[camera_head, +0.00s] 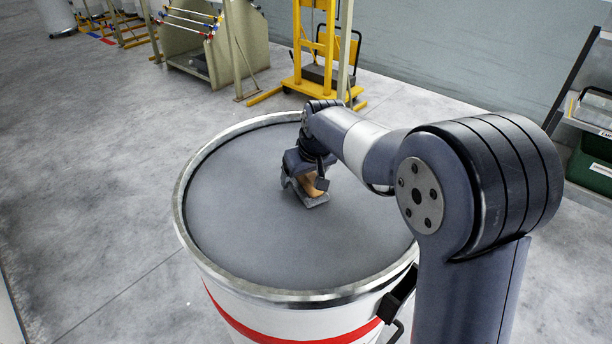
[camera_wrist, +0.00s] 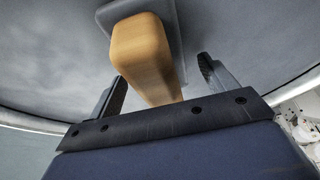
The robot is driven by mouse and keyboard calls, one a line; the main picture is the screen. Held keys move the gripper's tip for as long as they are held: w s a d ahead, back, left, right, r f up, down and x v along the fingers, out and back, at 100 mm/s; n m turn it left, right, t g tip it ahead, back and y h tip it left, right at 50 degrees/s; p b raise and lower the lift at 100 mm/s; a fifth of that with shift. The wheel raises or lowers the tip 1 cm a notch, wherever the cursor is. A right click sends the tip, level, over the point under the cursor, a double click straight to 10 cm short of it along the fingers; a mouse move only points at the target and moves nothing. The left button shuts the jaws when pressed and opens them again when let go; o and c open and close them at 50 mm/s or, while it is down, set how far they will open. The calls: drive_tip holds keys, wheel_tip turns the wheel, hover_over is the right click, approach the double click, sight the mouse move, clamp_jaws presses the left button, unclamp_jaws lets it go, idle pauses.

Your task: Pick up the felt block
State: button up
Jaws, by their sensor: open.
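The felt block has a tan wooden grip (camera_head: 313,187) on a flat grey base (camera_head: 315,201). It lies on the grey top of a drum (camera_head: 240,215), right of its middle. My gripper (camera_head: 303,181) is down over the block and partly hides it. In the wrist view, the wooden grip (camera_wrist: 143,55) stands between the two fingers of my gripper (camera_wrist: 160,84), with gaps visible on both sides. The grey base (camera_wrist: 183,42) shows behind the grip. The fingers are open and hold nothing.
The drum has a raised metal rim (camera_head: 184,200) and a black latch (camera_head: 398,294) at its right side. A yellow lifting frame (camera_head: 298,50) stands behind it. A shelf (camera_head: 598,120) with bins is at right. The floor at left is clear.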

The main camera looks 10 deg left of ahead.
drive_tip(key=shift+f, duration=0.4)
idle(0.3)
drive_tip(key=c, duration=1.2)
